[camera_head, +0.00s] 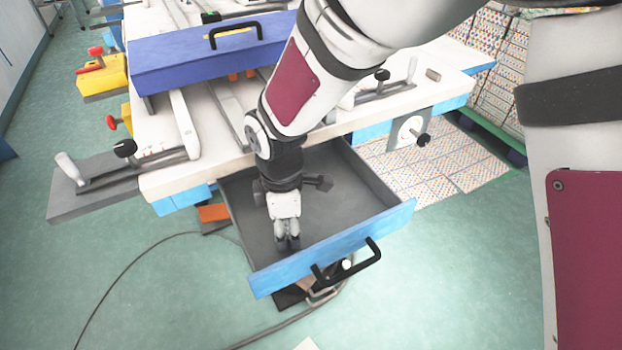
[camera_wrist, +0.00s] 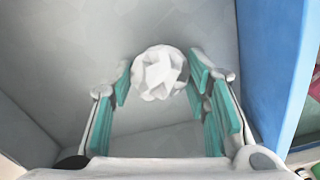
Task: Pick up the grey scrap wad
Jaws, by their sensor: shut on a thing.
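The scrap wad (camera_wrist: 158,72) is a crumpled, pale grey-white ball. In the wrist view it sits between the green-padded fingertips of my gripper (camera_wrist: 160,80), which are shut on it. In the head view my gripper (camera_head: 288,243) points down inside the open drawer (camera_head: 330,240), near its front wall. The wad cannot be made out in the head view, hidden at the fingertips. I cannot tell whether the wad touches the drawer floor.
The drawer has grey inner walls and a blue front with a black handle (camera_head: 348,262). The white worktop (camera_head: 235,150) lies just behind it, with clamps and a blue box (camera_head: 205,55) with a black handle. The rest of the drawer looks empty.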

